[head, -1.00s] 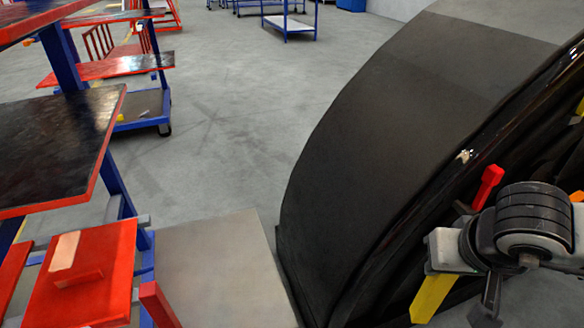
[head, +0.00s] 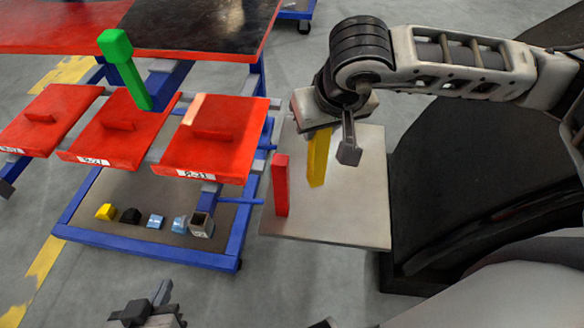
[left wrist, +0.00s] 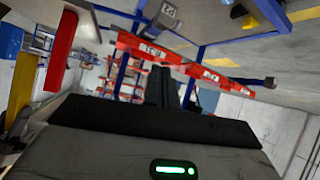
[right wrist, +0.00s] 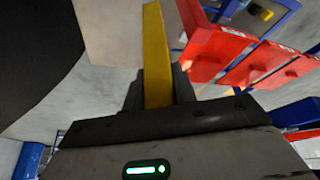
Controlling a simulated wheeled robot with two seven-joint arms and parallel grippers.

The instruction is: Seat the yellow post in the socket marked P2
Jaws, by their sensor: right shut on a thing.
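The yellow post (head: 318,158) hangs from my right gripper (right wrist: 158,95), tilted slightly, over or in front of a grey plate (head: 350,222). In the right wrist view the post (right wrist: 155,50) stands between the dark fingers, which are shut on it. The post also shows in the left wrist view (left wrist: 22,85). My left gripper (head: 148,308) is low at the front left, empty, its fingers together in the left wrist view (left wrist: 160,85).
A red post (head: 281,187) stands at the plate's left edge. Red panels with handles (head: 210,145) fill the cart's middle, and a green post (head: 125,70) stands upright there. Yellow (head: 106,212), black and blue blocks line the lower shelf. A large black shell (head: 440,190) is at right.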

